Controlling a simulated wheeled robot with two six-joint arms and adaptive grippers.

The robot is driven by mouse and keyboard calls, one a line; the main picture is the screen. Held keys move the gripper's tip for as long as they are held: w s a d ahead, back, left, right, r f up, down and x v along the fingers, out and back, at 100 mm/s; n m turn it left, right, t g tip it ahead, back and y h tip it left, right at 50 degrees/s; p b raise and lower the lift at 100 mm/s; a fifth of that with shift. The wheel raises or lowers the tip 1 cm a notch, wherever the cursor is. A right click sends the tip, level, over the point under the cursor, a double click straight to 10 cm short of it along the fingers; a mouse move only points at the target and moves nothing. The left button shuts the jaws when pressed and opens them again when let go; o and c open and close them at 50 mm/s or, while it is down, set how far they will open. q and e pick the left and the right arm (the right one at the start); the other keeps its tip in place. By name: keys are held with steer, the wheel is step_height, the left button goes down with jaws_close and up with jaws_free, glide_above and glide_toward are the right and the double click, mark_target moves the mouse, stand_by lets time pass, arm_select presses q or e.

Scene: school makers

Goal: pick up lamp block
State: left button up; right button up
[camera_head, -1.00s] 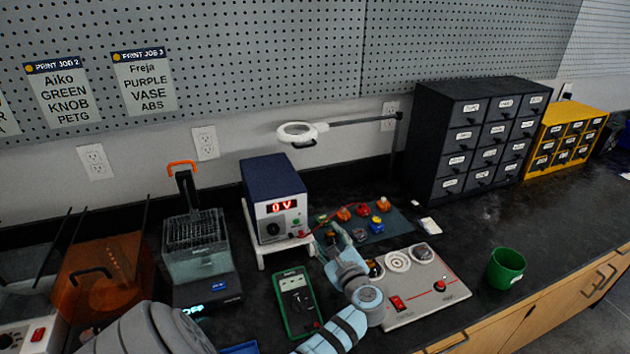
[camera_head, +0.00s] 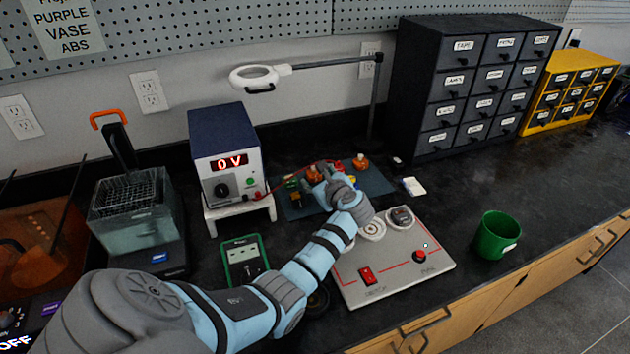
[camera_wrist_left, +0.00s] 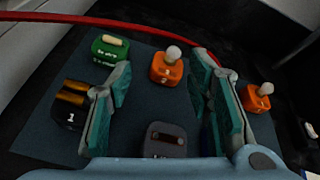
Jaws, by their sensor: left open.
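The left wrist view shows two orange lamp blocks with pale bulbs. One lamp block (camera_wrist_left: 167,70) stands ahead, in the gap between my left fingers. The other lamp block (camera_wrist_left: 258,98) stands to the right, outside the right finger. My left gripper (camera_wrist_left: 161,62) is open and empty over the dark blue mat (camera_wrist_left: 140,75). In the head view my left gripper (camera_head: 322,178) is above the mat (camera_head: 376,182), and it partly hides the blocks. An orange block (camera_head: 361,163) shows at the mat's back right. My right gripper is not in view.
Near the fingers are a green block (camera_wrist_left: 109,47), a black block (camera_wrist_left: 72,105) and a dark grey block (camera_wrist_left: 165,139). A red cable (camera_wrist_left: 130,24) crosses behind. A power supply (camera_head: 225,155) stands left, a grey panel (camera_head: 395,265) in front, a green cup (camera_head: 496,236) right.

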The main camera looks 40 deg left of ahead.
mark_target(313, 176)
arm_select(q)
steer(key=b+x, duration=0.1)
steer(key=x, duration=0.1)
steer(key=b+x, duration=0.1)
steer(key=x, duration=0.2)
steer(key=shift+w+a+f+b, duration=0.1)
steer(key=shift+w+f+b, duration=0.05)
steer(key=shift+w+b, duration=0.25)
steer(key=shift+a, duration=0.15)
steer(key=c, duration=0.9)
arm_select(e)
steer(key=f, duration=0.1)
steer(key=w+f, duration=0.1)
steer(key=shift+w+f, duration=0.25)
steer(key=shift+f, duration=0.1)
